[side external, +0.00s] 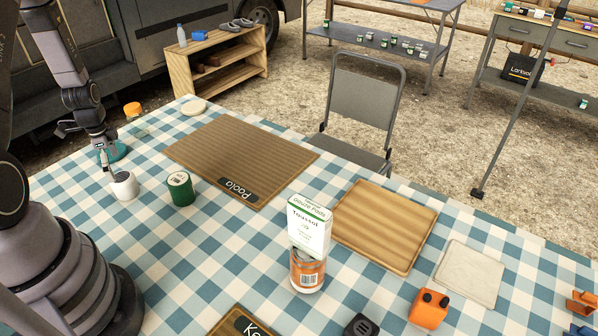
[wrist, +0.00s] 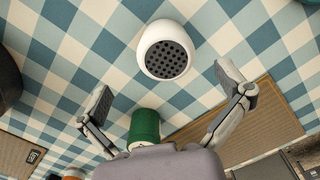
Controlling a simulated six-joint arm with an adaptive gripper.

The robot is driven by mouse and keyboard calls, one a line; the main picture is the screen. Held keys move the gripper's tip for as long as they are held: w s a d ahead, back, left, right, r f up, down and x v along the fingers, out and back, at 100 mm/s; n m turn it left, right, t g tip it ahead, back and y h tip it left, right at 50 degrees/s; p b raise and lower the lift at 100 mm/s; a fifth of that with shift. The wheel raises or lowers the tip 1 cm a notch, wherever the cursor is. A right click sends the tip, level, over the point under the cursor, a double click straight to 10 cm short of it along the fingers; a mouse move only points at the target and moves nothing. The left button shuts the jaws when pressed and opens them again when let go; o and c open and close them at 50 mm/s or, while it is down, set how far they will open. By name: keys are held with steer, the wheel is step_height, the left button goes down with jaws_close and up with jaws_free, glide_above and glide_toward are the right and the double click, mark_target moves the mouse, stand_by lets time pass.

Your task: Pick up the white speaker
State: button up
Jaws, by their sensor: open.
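The white speaker (side external: 124,186) stands on the checked tablecloth at the left, near my arm's base. In the wrist view its rounded white body (wrist: 146,38) and dark perforated face show at the upper middle. My gripper (side external: 84,148) is open and empty above the cloth, just behind and left of the speaker in the side view. In the wrist view the fingers of my gripper (wrist: 163,84) are spread wide, with the speaker beyond the tips, roughly centred between them. I see no contact with the speaker.
A green can (side external: 180,189) stands close right of the speaker. A teal round item (side external: 113,153) lies behind my gripper. A brown mat (side external: 240,150) lies farther right. Cloth around the speaker is mostly bare.

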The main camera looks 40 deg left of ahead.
mark_target(121, 177)
steer(key=f, duration=0.5)
steer(key=shift+w+a+f, duration=0.15)
steer(key=shift+w+f, duration=0.15)
steer(key=c, duration=1.3)
